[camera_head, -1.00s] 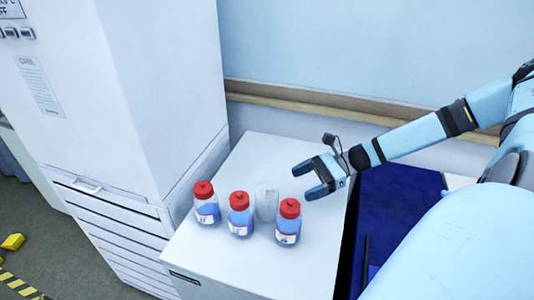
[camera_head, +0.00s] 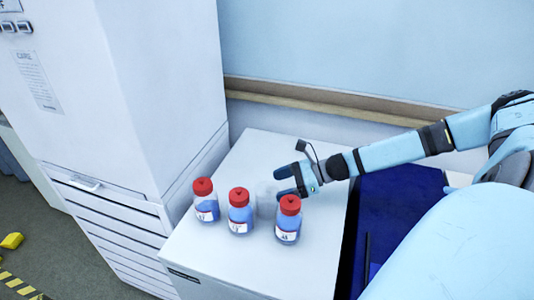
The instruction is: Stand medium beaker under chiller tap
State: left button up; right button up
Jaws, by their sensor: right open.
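A clear beaker (camera_head: 265,199) stands upright on the white cabinet top (camera_head: 195,257), behind three red-capped bottles of blue liquid. It is faint against the white surface, and its right side is close to my right gripper (camera_head: 277,183). My right gripper is open, with its fingers pointing left at the beaker. I cannot tell whether the fingers are around the beaker or just beside it. The chiller tap is not clearly seen. My left gripper is not in view.
The left bottle (camera_head: 206,207), middle bottle (camera_head: 240,217) and right bottle (camera_head: 288,225) stand close in front of the beaker. A tall white cabinet (camera_head: 165,90) rises at the left. A dark blue surface (camera_head: 398,205) lies to the right. The front of the white top is clear.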

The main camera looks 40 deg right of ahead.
aim_at(267, 190)
jog(key=p+x, duration=0.1)
jog(key=x, duration=0.2)
jog(key=shift+w+a, duration=0.1)
jog(key=shift+a, duration=0.05)
jog(key=shift+w+a+f, duration=0.35)
jog(key=shift+w+a, duration=0.05)
jog(key=shift+a, duration=0.1)
jog(key=c, duration=0.9)
jog(key=shift+r, duration=0.1)
jog(key=shift+c, duration=0.2)
